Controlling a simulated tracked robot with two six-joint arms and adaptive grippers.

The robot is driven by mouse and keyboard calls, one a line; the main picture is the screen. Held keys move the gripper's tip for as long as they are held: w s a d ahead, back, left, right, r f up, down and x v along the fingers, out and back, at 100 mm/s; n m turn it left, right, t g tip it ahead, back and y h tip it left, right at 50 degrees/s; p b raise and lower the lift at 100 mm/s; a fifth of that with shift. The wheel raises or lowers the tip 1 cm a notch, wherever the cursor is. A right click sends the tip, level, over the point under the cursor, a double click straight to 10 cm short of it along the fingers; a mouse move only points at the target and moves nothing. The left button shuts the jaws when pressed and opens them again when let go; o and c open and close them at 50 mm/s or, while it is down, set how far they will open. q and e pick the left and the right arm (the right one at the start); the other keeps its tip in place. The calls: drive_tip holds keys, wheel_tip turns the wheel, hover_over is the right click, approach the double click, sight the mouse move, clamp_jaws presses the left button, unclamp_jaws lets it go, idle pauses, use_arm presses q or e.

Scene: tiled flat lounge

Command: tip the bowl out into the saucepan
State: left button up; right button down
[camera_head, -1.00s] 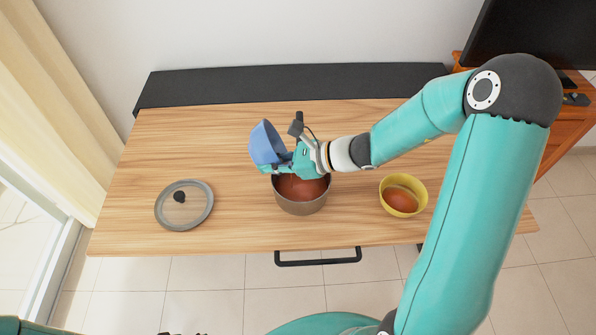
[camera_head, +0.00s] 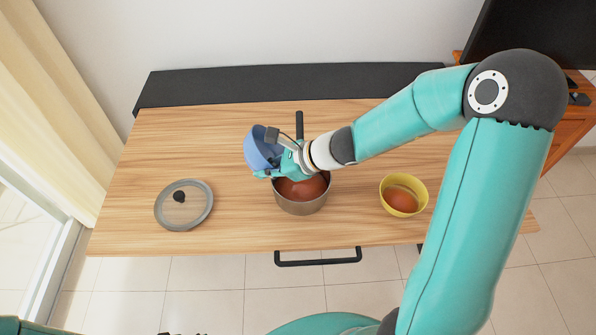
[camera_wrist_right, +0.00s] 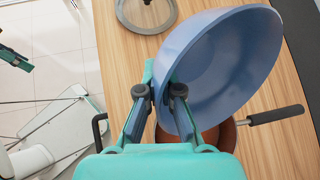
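The blue bowl (camera_head: 257,151) is held tilted on its side, above and just left of the saucepan (camera_head: 300,208). My right gripper (camera_head: 270,173) is shut on its rim. The right wrist view shows the bowl (camera_wrist_right: 228,65) empty inside, its rim between the two fingers (camera_wrist_right: 161,92). The saucepan stands on the table with reddish-brown contents in it. Its dark handle points to the back. In the right wrist view the bowl hides part of the saucepan (camera_wrist_right: 222,137). Only bits of what may be my left arm show at the bottom left edge; its fingers cannot be made out.
A glass lid (camera_head: 184,222) with a dark knob lies left of the saucepan. A yellow bowl (camera_head: 421,190) with orange-brown contents stands to the right. The wooden table (camera_head: 190,140) is clear at the back left. A black panel (camera_head: 290,82) runs along the back edge.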

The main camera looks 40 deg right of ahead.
drive_tip(key=w+a+f+n+g+h+p, duration=0.2)
drive_tip(key=a+f+h+p, duration=0.4)
drive_tip(key=h, duration=0.3)
drive_tip(key=shift+w+a+f+g, duration=0.45)
drive_tip(key=shift+a+f+g, duration=0.25)
drive_tip(key=shift+g, duration=0.2)
drive_tip(key=shift+d, duration=0.1)
